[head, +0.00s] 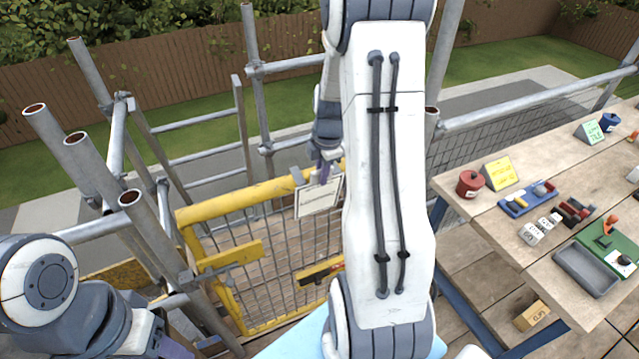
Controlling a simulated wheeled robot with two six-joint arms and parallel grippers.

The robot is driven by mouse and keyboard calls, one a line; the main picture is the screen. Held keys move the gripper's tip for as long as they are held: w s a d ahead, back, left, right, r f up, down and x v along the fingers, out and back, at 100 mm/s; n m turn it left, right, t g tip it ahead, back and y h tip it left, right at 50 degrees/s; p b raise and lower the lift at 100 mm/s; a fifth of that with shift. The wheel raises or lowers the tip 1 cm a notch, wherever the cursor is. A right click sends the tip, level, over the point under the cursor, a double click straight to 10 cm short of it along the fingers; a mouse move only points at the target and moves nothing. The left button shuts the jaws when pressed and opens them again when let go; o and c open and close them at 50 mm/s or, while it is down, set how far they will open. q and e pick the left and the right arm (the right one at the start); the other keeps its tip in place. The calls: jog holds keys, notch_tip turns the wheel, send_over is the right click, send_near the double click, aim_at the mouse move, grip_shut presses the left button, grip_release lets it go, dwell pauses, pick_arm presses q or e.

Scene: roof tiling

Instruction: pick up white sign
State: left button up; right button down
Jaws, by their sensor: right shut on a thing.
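The white sign (318,198) is a pale rectangular plate with a line of small print, seen in the head view in front of the top rail of the yellow gate (222,208). My right gripper (322,176) points down at the sign's top edge and is shut on it. The sign hangs slightly tilted, and my own arm passes close to its right side. I cannot tell whether the sign still touches the gate. My left arm is at the lower left, but its fingertips are not in view.
Grey scaffold poles (75,150) stand left of and behind the gate. A wooden table (465,195) at the right holds a red pot (470,184), a yellow sign (498,171), a blue tray (528,198), a grey tray (586,270) and other small items. A wooden block (531,315) lies below it.

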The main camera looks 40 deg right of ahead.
notch_tip(320, 180, up, 6)
jog(key=s+r+b, duration=0.1)
jog(key=b, duration=0.1)
jog(key=s+a+b, duration=0.3)
jog(key=s+b, duration=0.1)
jog(key=s, duration=1)
jog(key=shift+a+b, duration=0.3)
jog(key=shift+b, duration=0.05)
jog(key=shift+f, duration=0.1)
